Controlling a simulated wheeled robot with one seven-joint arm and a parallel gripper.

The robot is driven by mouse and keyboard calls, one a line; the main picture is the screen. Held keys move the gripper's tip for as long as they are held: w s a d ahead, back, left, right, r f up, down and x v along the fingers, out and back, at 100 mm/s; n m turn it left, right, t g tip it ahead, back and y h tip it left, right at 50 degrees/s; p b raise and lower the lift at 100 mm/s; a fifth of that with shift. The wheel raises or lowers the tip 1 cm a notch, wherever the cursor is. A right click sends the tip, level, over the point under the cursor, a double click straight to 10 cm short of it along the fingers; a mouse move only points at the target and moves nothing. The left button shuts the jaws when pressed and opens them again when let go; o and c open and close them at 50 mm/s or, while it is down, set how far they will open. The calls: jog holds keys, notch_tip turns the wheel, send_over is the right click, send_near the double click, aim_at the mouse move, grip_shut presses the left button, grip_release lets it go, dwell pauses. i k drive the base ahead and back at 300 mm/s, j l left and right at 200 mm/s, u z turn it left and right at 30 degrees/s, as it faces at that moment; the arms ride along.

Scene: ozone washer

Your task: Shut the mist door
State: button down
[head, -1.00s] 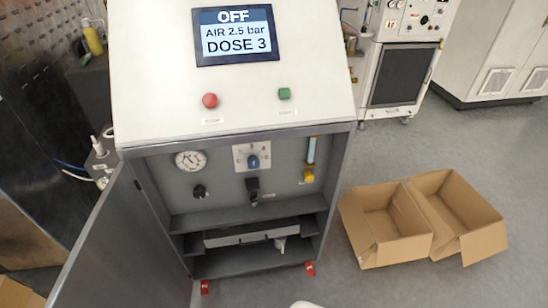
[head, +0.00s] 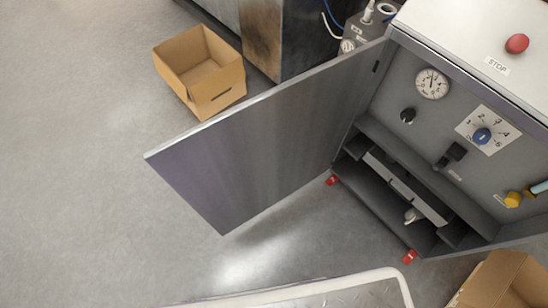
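The mist door (head: 255,135) is a grey metal panel hinged on the left side of the washer cabinet (head: 360,128). It stands wide open and juts out to the left, over the floor. Inside the open cabinet I see a round gauge (head: 432,83), a black knob (head: 408,116), a blue dose dial (head: 482,136) and a yellow-handled valve (head: 513,199). A shelf with a tray-like drawer (head: 405,190) sits low in the cabinet. My gripper is not in view, so I cannot see whether it is open or shut.
A cardboard box (head: 203,72) stands on the floor at the upper left, clear of the door. Another box (head: 503,281) is at the lower right. The floor (head: 90,220) left of the door is free.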

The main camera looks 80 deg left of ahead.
aim_at(231, 167)
jog(key=k+l+u, duration=0.1)
jog(key=k+u, duration=0.3)
jog(key=k, duration=0.7)
jog(key=k+j+u, duration=0.15)
jog(key=j, duration=0.2)
jog(key=k+j+u, duration=0.15)
jog(key=j, duration=0.2)
jog(key=k+j+u, duration=0.15)
jog(key=j, duration=0.2)
jog(key=i+j, duration=0.1)
jog(key=j, duration=0.3)
jog(key=i+j, duration=0.15)
jog(key=j, duration=0.25)
jog(key=i+j, duration=0.1)
jog(key=j, duration=0.3)
jog(key=j+z, duration=0.3)
jog(key=j, duration=0.4)
jog(key=k+j+z, duration=0.1)
jog(key=k, duration=0.25)
